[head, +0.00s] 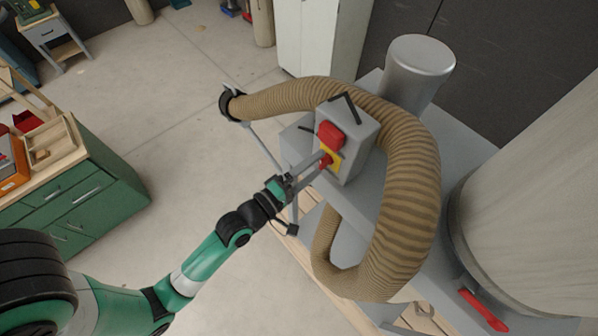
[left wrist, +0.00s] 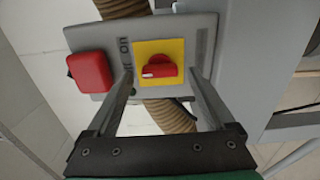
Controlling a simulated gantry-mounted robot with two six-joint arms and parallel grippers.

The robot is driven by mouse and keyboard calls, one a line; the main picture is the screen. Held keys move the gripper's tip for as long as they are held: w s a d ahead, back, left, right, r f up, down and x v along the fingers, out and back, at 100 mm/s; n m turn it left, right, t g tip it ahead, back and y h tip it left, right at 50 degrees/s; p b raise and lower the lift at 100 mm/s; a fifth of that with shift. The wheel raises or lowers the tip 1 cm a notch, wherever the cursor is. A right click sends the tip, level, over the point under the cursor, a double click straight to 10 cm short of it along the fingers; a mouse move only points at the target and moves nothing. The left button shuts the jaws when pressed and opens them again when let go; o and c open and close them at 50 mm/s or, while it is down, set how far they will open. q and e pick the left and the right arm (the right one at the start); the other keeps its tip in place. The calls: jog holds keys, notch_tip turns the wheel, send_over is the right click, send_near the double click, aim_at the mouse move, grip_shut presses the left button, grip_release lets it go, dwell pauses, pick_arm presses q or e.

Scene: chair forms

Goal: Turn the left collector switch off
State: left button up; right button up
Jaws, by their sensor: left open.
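The collector switch (left wrist: 160,68) is a red rotary knob on a yellow plate, set in a grey box (head: 352,135). In the left wrist view the knob's white mark is at its left end. "On" shows left of the plate; lettering below it is partly hidden by a finger. A big red button (left wrist: 90,72) is on the same box. My left gripper (head: 323,161) is open at the box. Its fingers (left wrist: 162,76) stand on either side of the knob; I cannot tell whether they touch it. My right gripper is not in view.
A ribbed tan hose (head: 405,190) curves around the switch box. A grey cylinder (head: 418,65) stands behind it, and a large pale drum (head: 530,200) with a red lever (head: 482,310) is at right. A green drawer bench (head: 85,195) stands at left. Open floor (head: 170,120) lies between.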

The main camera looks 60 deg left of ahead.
pick_arm(q)
jog(key=s+d+b, duration=0.1)
jog(key=s+b, duration=0.2)
jog(key=s, duration=0.7)
jog(key=shift+s+d, duration=0.2)
jog(key=shift+s, duration=0.1)
jog(key=shift+d, duration=0.1)
